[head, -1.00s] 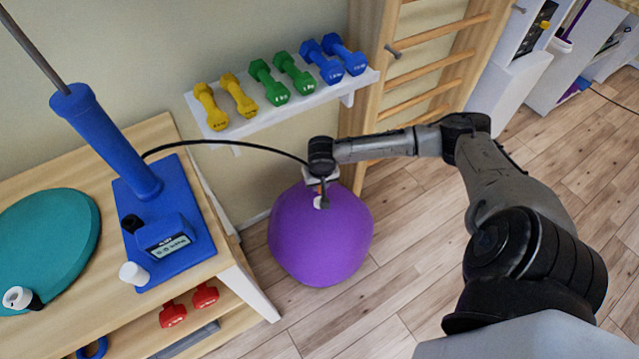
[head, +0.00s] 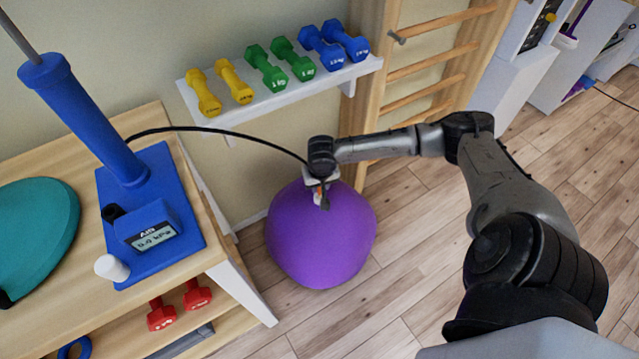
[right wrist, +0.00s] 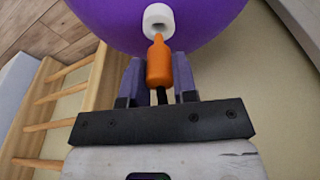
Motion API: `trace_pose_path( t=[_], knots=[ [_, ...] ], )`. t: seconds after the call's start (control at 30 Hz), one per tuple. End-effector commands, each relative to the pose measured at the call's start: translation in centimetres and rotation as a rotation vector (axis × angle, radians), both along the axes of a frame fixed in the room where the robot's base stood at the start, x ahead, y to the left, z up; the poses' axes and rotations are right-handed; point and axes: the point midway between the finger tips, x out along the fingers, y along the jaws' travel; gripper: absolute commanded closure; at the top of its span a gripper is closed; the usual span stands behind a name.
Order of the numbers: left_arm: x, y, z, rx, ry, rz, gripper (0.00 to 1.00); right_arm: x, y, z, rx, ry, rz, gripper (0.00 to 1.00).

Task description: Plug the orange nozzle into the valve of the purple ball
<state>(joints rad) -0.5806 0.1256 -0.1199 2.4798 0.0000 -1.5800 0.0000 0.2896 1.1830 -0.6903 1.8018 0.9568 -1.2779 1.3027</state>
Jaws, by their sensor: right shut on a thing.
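The purple ball (head: 318,245) rests on the floor below the dumbbell shelf; it also fills the top of the right wrist view (right wrist: 220,18). Its white ring-shaped valve (right wrist: 158,17) faces my right gripper (right wrist: 158,72). My right gripper is shut on the orange nozzle (right wrist: 159,66), with one finger on each side of it. The nozzle's thin tip points at the valve and overlaps the lower rim of its hole; I cannot tell whether it is inside. In the head view my right gripper (head: 322,190) is at the ball's upper side and hides the valve. My left gripper is not in view.
A black hose (head: 215,130) arches from the blue pump (head: 95,120) on the wooden table to my right gripper. A shelf of dumbbells (head: 290,88) and wooden wall bars (head: 430,65) stand close behind the ball. The floor right of the ball is clear.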

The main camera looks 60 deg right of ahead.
Motion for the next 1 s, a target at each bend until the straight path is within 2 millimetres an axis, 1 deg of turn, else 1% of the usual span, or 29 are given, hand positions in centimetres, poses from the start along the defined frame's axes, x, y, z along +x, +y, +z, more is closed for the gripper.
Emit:
trace_pose_path(
  t=[0.4,1.0],
  knots=[
    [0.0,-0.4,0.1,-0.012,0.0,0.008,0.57,0.0,0.0,-0.1,0.0,0.0,0.0,0.94],
    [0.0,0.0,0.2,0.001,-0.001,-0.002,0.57,0.0,0.0,-1.2,-0.001,0.001,0.0,0.94]
  ],
)
